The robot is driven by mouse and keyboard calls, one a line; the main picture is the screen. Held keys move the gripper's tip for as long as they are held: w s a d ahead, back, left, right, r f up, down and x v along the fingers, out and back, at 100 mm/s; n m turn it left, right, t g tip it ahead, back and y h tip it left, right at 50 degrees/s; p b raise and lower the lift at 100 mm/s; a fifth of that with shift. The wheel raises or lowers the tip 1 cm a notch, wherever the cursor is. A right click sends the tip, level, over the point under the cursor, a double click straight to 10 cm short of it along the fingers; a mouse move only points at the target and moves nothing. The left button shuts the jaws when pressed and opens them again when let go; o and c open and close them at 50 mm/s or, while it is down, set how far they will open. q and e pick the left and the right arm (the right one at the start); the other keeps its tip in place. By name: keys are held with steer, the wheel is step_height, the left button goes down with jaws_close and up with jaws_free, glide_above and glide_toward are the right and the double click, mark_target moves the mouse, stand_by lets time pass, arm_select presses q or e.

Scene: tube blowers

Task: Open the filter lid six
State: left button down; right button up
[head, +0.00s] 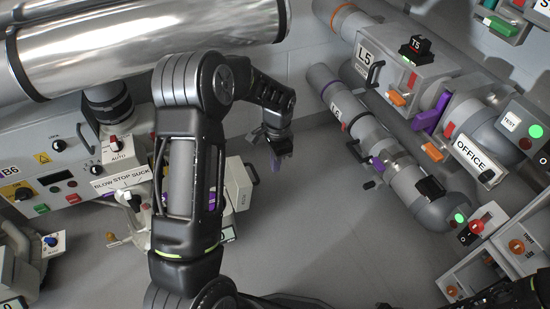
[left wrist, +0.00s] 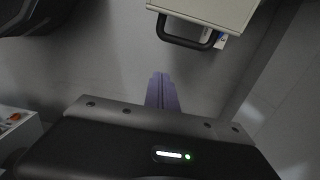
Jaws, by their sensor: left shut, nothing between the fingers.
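The pipe marked L6 (head: 348,112) runs diagonally at centre right in the head view. It has a small black handle (head: 357,151) and a purple part (head: 377,164) on its side. Whether either belongs to the lid is too small to tell. My left gripper (head: 276,163) is shut and empty, left of this pipe and apart from it. Its purple fingertips, together, also show in the left wrist view (left wrist: 162,92). Beyond them is a pale box (left wrist: 212,8) with a dark handle (left wrist: 190,38), not touched. My right gripper does not show.
A larger unit marked L5 (head: 367,55) and an OFFICE pipe (head: 475,155) stand at upper right. A B6 control panel (head: 45,165) is at left, under a shiny metal pipe (head: 140,40). The grey floor (head: 310,230) is clear in the middle.

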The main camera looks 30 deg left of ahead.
mark_target(243, 183)
arm_select(q)
steer(key=s+a+f+b, duration=0.2)
steer(key=s, duration=0.1)
steer(key=shift+s+a+f, duration=0.1)
steer(key=shift+s+f, duration=0.05)
steer(key=shift+f, duration=0.25)
